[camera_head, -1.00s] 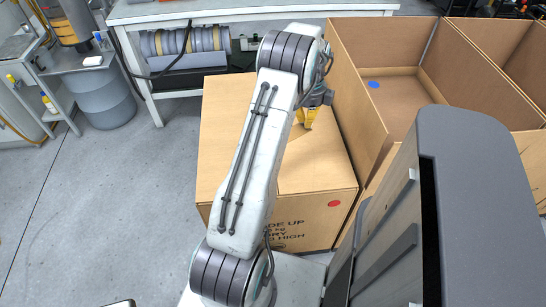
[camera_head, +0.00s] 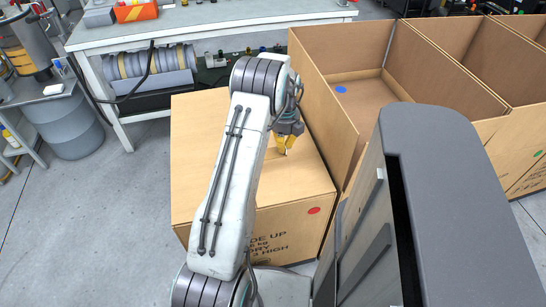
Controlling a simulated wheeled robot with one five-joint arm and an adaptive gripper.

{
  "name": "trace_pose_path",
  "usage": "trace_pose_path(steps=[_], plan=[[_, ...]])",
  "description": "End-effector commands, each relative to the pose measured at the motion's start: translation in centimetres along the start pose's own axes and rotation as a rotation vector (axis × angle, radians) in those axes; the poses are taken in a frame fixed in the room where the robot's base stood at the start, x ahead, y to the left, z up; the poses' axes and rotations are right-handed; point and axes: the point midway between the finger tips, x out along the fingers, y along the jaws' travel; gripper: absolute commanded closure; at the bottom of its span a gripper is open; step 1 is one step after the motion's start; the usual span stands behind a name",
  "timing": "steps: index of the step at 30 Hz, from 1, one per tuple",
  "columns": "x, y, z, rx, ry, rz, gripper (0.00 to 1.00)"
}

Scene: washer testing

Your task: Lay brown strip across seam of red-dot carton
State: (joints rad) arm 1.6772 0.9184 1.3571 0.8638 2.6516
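The red-dot carton (camera_head: 205,130) is a closed brown box on the floor, partly behind my arm. Its red dot (camera_head: 314,210) is on the front face, near the upper right corner. My gripper (camera_head: 286,149), with yellow fingers, points down at the right part of the carton's top. The fingers are small and partly covered by the wrist, so I cannot tell whether they are open, touching the top or holding anything. I cannot clearly make out the brown strip against the brown cardboard. My arm hides much of the top, and the seam is not clear.
An open, empty-looking carton with a blue dot (camera_head: 341,89) stands right of the red-dot carton, with more open cartons beyond. A workbench (camera_head: 220,14) with rolls beneath stands behind. A grey drum (camera_head: 72,122) is at left. The floor at left is clear.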

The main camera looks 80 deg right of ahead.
Motion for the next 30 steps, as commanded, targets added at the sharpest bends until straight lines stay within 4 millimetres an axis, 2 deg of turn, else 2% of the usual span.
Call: trace_pose_path(steps=[3, 9, 16, 24, 30], plan=[[1.0, 1.5, 0.7, -0.003, 0.001, 0.001, 1.0], [1.8, 2.7, 1.2, -0.001, 0.001, 0.001, 1.0], [2.5, 2.9, 1.2, 0.0, 0.001, 0.001, 1.0], [5.5, 2.9, 1.2, -0.001, 0.002, 0.001, 1.0], [5.8, 2.8, 1.3, -0.001, -0.001, 0.0, 1.0]])
